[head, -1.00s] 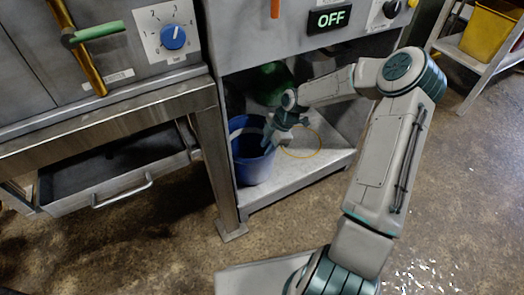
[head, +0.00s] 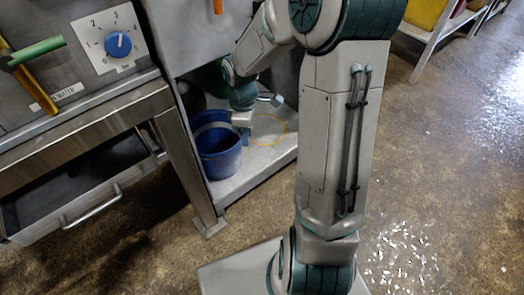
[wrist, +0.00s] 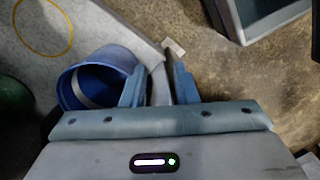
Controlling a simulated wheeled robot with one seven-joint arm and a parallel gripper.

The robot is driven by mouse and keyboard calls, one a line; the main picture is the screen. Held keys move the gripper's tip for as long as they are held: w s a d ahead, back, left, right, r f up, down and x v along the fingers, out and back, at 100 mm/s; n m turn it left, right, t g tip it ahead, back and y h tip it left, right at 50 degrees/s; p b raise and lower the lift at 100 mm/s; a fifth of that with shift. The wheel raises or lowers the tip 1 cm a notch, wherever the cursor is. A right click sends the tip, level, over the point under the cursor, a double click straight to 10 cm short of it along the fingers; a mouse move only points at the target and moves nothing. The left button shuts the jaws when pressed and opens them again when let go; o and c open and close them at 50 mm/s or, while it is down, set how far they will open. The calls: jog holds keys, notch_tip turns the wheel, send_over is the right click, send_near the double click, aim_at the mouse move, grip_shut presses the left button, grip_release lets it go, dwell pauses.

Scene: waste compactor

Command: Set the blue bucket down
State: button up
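The blue bucket (head: 222,163) stands upright on the low grey shelf under the machine, left of a thin yellow ring (head: 268,144) marked on that shelf. A pale band crosses its opening. In the wrist view the bucket (wrist: 72,98) lies left of my fingers, and the left finger overlaps its rim. My gripper (wrist: 158,82) is open, with a clear gap between the fingers and nothing seen held. In the head view my gripper (head: 245,140) points down at the bucket's right rim. I cannot tell whether a finger touches the bucket.
A green rounded object (wrist: 12,95) sits on the shelf beyond the bucket. A table leg (head: 190,170) stands close in front on the left, beside an open drawer (head: 60,200). The shelf (head: 262,168) is bare around the ring. A rack with a yellow bin stands upper right.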

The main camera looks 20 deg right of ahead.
jog(key=s+r+m+t, duration=0.1)
jog(key=s+r+m, duration=0.4)
jog(key=s, duration=0.3)
jog(key=s+a+r+m+t, duration=0.1)
jog(key=s+r+m, duration=0.5)
jog(key=s+m, duration=0.1)
jog(key=shift+s, duration=0.55)
